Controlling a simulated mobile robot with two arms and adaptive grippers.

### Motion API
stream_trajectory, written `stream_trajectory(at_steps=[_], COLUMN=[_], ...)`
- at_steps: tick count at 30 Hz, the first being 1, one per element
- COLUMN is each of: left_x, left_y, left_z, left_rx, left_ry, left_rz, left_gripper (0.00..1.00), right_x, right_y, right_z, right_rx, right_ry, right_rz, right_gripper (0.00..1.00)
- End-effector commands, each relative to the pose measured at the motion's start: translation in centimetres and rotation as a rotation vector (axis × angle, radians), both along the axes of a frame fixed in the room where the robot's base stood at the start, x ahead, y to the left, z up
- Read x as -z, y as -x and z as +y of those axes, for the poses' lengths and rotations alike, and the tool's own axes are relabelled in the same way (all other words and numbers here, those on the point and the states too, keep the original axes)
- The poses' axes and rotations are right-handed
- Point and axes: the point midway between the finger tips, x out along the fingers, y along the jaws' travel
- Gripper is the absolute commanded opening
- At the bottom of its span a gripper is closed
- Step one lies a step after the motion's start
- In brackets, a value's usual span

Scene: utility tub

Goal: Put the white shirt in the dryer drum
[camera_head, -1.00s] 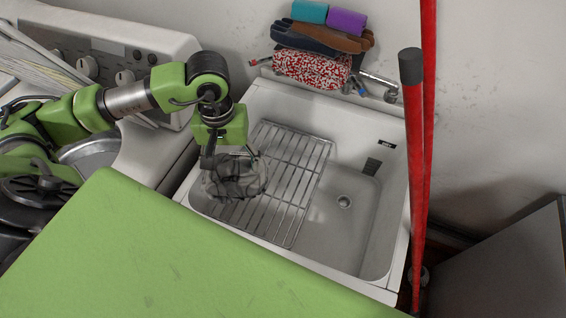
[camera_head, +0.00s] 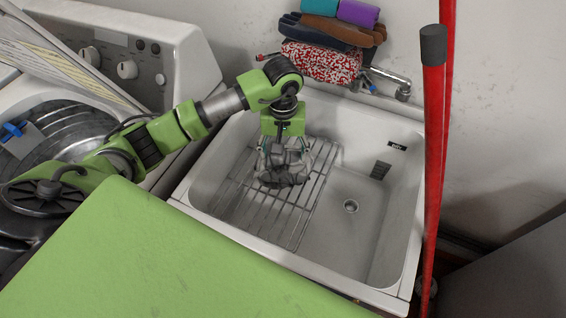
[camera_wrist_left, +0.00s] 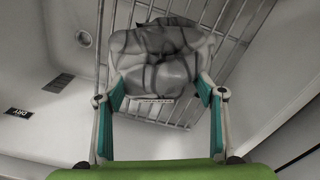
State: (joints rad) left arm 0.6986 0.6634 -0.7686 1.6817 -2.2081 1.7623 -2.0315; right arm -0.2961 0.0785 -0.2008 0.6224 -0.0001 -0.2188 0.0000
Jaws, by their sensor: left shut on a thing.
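The white shirt, looking grey and crumpled, (camera_head: 285,168) hangs below my left gripper (camera_head: 283,142), over the wire rack in the sink. In the left wrist view the shirt (camera_wrist_left: 155,62) sits bunched between the teal-padded fingers of my left gripper (camera_wrist_left: 160,84), which is shut on it. Whether the shirt touches the rack cannot be told. The metal drum (camera_head: 75,128) shows in the open machine at the left, partly behind my left arm. My right gripper is not in view.
The white sink (camera_head: 385,235) holds a wire rack (camera_head: 262,212). A tap (camera_head: 388,78) and folded cloths and gloves (camera_head: 325,35) are at its back. Red poles (camera_head: 434,150) stand at its right. The machine's control panel (camera_head: 140,60) rises behind the drum.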

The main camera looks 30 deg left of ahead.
Motion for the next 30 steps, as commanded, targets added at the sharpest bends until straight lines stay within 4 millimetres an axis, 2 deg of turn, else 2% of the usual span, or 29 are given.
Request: stream_trajectory(at_steps=[1, 4, 16, 17, 18, 19, 30], left_x=[1.4, 2.7, 3.1, 3.1, 3.0, 3.0, 2.8], left_y=[0.3, 0.2, 0.1, 0.2, 0.2, 0.2, 0.2], left_z=[0.0, 0.0, 0.1, 0.1, 0.1, 0.1, 0.1], left_rx=[-0.001, -0.001, 0.0, 0.0, -0.001, 0.0, 0.0], left_ry=[0.002, 0.002, -0.001, 0.0, 0.0, 0.0, 0.0], left_rz=[0.007, 0.005, 0.0, 0.001, 0.002, 0.002, 0.002], left_gripper=[0.36, 0.36, 0.36, 0.65, 0.76, 0.8, 0.8], right_x=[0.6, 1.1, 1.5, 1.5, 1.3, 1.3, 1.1], right_y=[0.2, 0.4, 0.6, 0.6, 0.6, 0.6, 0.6], right_z=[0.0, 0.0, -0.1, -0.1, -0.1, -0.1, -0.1], right_rx=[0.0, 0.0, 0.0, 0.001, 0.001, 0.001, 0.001], right_ry=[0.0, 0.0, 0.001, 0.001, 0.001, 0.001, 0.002], right_rz=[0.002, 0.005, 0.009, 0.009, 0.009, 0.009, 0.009], right_gripper=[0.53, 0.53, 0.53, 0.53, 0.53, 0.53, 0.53])
